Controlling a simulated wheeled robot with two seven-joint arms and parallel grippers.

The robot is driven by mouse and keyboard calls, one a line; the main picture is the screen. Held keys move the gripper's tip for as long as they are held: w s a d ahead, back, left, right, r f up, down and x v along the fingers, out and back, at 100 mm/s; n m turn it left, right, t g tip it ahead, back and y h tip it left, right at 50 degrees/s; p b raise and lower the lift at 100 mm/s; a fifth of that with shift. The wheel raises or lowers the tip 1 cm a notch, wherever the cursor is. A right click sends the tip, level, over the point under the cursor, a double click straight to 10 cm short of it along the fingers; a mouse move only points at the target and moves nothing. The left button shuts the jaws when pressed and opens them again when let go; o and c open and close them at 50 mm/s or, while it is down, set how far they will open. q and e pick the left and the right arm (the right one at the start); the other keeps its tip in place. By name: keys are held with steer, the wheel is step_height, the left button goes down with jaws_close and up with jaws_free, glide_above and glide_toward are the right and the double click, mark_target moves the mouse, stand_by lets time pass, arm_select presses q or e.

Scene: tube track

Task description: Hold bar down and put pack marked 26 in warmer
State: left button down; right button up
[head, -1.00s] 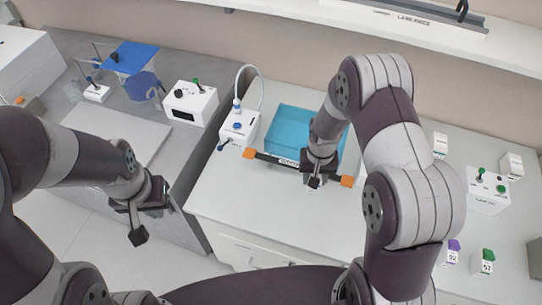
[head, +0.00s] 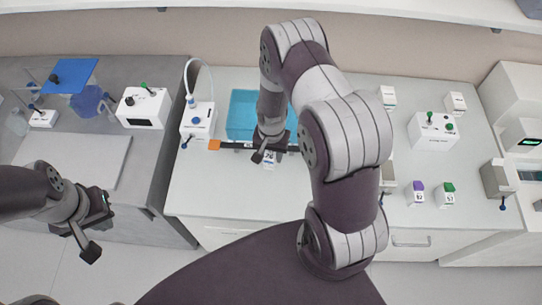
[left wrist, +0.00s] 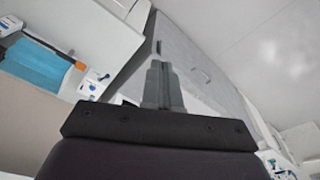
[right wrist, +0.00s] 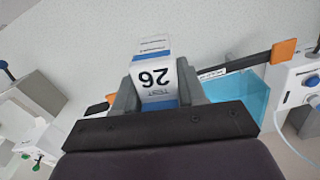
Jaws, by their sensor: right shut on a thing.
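In the head view the pack (head: 269,162) shows just below that gripper, near the front of the teal tub. The black bar (head: 230,145) with orange ends runs along the tub's front, partly hidden by my right gripper; it also shows behind the pack in the right wrist view (right wrist: 240,63). The teal tub (head: 240,107), perhaps the warmer, is partly covered by my arm. My left gripper (head: 103,198) is shut and empty, left of the counter.
A white box with a hose (head: 197,121) stands left of the tub. Purple-topped (head: 416,194) and green-topped (head: 447,195) packs stand at the right, below a white control box (head: 433,131). The counter front between tub and packs is partly hidden by my right arm.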

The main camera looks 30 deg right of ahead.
arm_select(q)
steer(key=shift+d, duration=0.1)
arm_select(e)
steer(key=shift+s, duration=0.1)
steer(key=shift+w, duration=0.25)
steer(key=shift+s+d, duration=0.1)
steer(key=shift+s, duration=0.05)
arm_select(q)
steer(key=w+d+f+m, duration=0.2)
steer(key=w+d+f, duration=0.5)
steer(key=w+d, duration=0.1)
steer(key=w+d+f+m, duration=0.2)
steer(key=w+d+f, duration=0.6)
steer(key=d, duration=0.3)
steer(key=w+d+f+m+h, duration=0.1)
steer(key=w+d+f+m, duration=0.1)
steer(key=w+d+f, duration=0.6)
steer(key=shift+w+d+f, duration=0.25)
steer(key=shift+w+d, duration=0.85)
steer(key=shift+w, duration=0.15)
steer(key=shift+f, duration=0.65)
